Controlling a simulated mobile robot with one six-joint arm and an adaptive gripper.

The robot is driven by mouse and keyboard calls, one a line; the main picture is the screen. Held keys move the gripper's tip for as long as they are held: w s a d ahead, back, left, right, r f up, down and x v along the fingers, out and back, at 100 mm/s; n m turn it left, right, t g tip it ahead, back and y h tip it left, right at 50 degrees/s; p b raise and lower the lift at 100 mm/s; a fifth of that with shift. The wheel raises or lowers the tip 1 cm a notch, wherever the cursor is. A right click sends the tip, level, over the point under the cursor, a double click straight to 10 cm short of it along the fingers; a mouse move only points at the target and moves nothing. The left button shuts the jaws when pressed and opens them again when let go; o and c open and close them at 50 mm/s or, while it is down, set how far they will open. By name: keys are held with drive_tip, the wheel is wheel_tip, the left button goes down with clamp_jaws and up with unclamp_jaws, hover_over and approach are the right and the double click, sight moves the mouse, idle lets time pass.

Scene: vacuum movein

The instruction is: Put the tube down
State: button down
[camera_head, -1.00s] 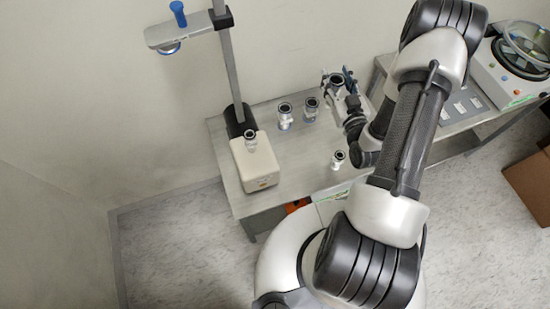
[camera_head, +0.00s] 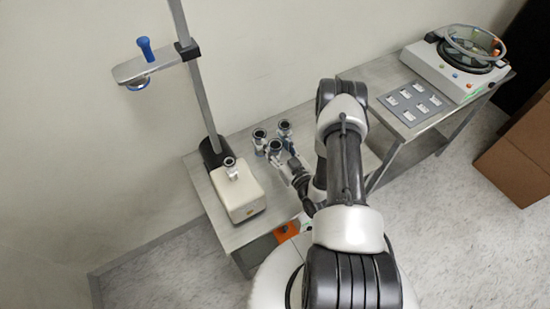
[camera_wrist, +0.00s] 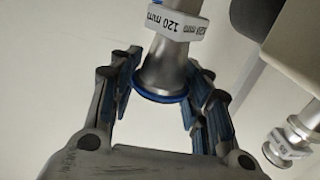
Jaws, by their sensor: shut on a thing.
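The tube in my gripper is a metal piece with a white label reading "120 mm" and a blue ring at its flared end, seen in the wrist view (camera_wrist: 165,65). In the head view the held tube (camera_head: 275,148) appears above the grey table (camera_head: 237,236). My gripper (camera_wrist: 160,88) is shut on it near the blue ring, with blue-padded fingers on both sides. In the head view my gripper (camera_head: 288,160) is partly hidden by my arm. Whether the tube touches the table I cannot tell.
Two similar tubes (camera_head: 260,140) (camera_head: 284,130) stand close behind the held one. A white box (camera_head: 240,190) with a tube on top and a tall stand is at left. A side table at right holds a grey tray (camera_head: 412,103) and a round device (camera_head: 465,65).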

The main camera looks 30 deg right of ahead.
sight(276, 155)
drive_tip(key=shift+f+b, duration=0.8)
drive_tip(key=shift+f, duration=2.2)
drive_tip(key=shift+f, duration=0.2)
drive_tip(key=c, duration=0.8)
unclamp_jaws()
drive_tip(key=shift+c, duration=0.2)
drive_tip(key=shift+r, duration=0.1)
drive_tip(key=shift+s+r, duration=0.15)
drive_tip(key=s+p, duration=0.1)
drive_tip(key=s, duration=0.6)
drive_tip(key=shift+s+d, duration=0.15)
